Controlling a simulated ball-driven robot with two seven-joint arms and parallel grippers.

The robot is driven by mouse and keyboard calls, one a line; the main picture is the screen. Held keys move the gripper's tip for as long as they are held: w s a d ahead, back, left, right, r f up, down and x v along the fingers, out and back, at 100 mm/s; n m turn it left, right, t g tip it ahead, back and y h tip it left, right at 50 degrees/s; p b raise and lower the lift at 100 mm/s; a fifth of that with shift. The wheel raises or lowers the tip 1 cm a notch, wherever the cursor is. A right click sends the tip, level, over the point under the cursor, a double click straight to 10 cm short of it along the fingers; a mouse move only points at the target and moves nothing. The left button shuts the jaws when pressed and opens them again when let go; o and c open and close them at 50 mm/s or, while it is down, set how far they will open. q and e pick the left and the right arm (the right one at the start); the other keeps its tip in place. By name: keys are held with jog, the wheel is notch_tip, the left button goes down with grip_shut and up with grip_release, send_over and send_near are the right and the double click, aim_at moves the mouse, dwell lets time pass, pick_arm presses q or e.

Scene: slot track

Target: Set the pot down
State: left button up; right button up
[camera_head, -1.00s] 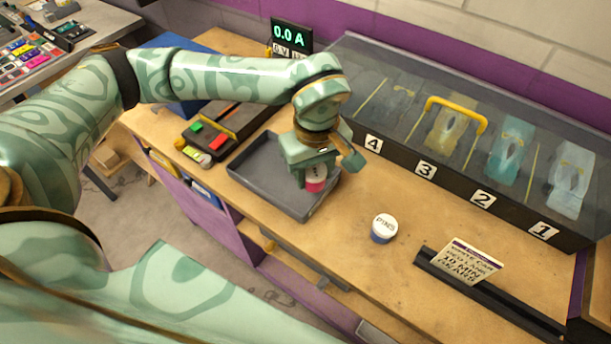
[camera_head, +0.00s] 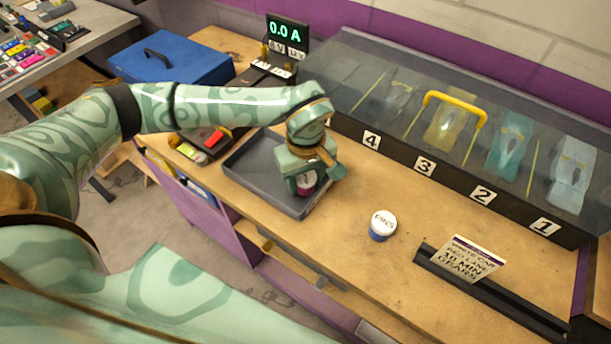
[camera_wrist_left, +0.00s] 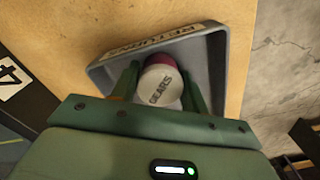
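The tray's labelled wall also shows in the left wrist view (camera_wrist_left: 216,70). My right gripper is not in view.
A white-lidded pot marked PINS (camera_head: 382,225) stands on the bench right of the tray. A clear-lidded case (camera_head: 400,150) with numbered bays and a yellow handle runs along the back. A blue box (camera_head: 175,62) and a sign (camera_head: 468,259) are also there.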

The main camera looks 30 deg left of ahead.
aim_at(306, 175)
pick_arm(q)
jog(key=shift+o, duration=1.2)
notch_tip(306, 175, up, 12)
jog(key=p, duration=0.1)
jog(key=shift+r+p, duration=0.15)
jog(key=shift+p, duration=0.25)
